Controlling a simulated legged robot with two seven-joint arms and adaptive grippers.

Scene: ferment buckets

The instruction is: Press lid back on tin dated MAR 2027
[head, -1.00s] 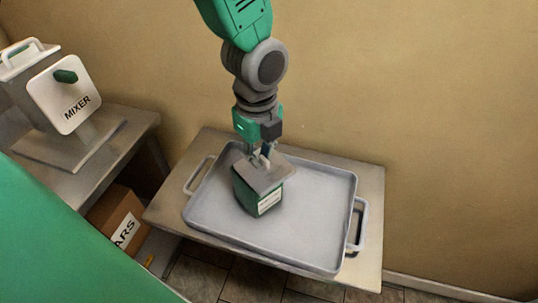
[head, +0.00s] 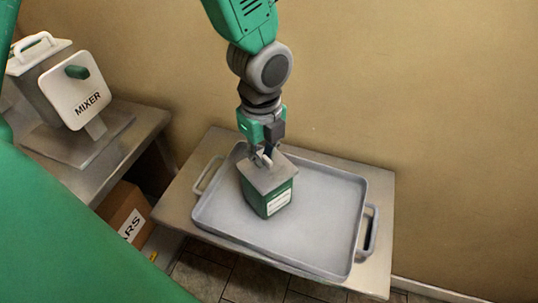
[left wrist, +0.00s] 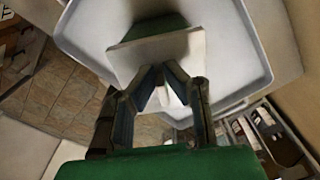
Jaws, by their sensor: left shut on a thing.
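A green tin (head: 263,199) with a white label stands in the tray; the label is too small to read. A flat grey square lid (head: 272,178) lies over its top, and I cannot tell whether it is fully seated. My right gripper is not in view.
The grey tray (head: 325,215) with side handles rests on a small metal table (head: 381,230) against the wall. Its right part is empty. A mixer (head: 85,95) stands on a counter at left, with a cardboard box (head: 125,210) below it.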

